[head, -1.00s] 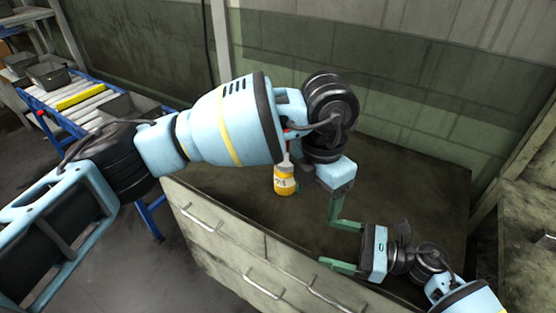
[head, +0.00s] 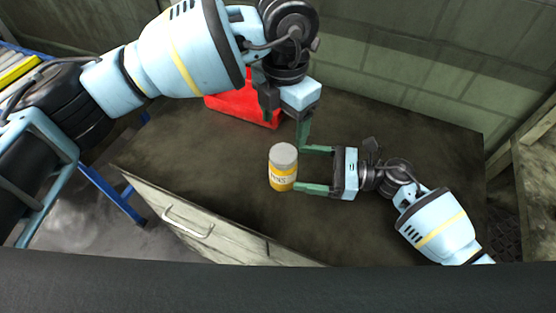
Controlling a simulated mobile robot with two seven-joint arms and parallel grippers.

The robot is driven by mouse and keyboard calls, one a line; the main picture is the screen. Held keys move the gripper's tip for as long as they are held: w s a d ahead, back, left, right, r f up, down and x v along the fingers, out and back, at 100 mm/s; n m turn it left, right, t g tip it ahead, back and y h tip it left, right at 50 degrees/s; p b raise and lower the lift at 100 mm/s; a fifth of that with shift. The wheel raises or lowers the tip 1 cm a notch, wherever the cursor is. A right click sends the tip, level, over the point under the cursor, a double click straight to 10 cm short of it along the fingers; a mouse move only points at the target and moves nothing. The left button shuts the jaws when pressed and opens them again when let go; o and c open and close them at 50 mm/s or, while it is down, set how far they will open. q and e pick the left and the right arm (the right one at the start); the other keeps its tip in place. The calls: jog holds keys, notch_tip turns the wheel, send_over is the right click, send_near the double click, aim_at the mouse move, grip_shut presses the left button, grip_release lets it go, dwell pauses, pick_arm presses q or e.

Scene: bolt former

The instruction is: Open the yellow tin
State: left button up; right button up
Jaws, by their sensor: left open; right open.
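The yellow tin (head: 283,178) stands upright on the dark bench top, with a grey lid (head: 284,154) on it. My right gripper (head: 299,168) is open, pointing left, with its green fingertips at the tin's right side. One finger is at the far side and one at the near side; whether they touch the tin I cannot tell. My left gripper (head: 286,133) is open and points down above and behind the tin. One of its fingers hangs close to the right gripper's far finger. The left gripper holds nothing.
A red box (head: 245,104) stands behind the tin at the left, partly hidden by my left arm. The bench top (head: 400,120) is clear at the back right. A drawer front (head: 190,215) with a metal handle is at the bench's near side.

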aim_at(275, 164)
pick_arm(q)
jog(key=shift+s+d, duration=0.1)
jog(key=shift+s, duration=0.1)
pick_arm(e)
jog(key=shift+s, duration=0.15)
jog(key=shift+a+r, duration=0.1)
jog(key=shift+a, duration=0.3)
jog(key=shift+w+a, duration=0.2)
jog(key=shift+a, duration=0.95)
jog(key=shift+w+a, duration=0.2)
jog(key=shift+a, duration=0.95)
jog(key=shift+w+a, duration=0.2)
jog(key=shift+a, duration=0.95)
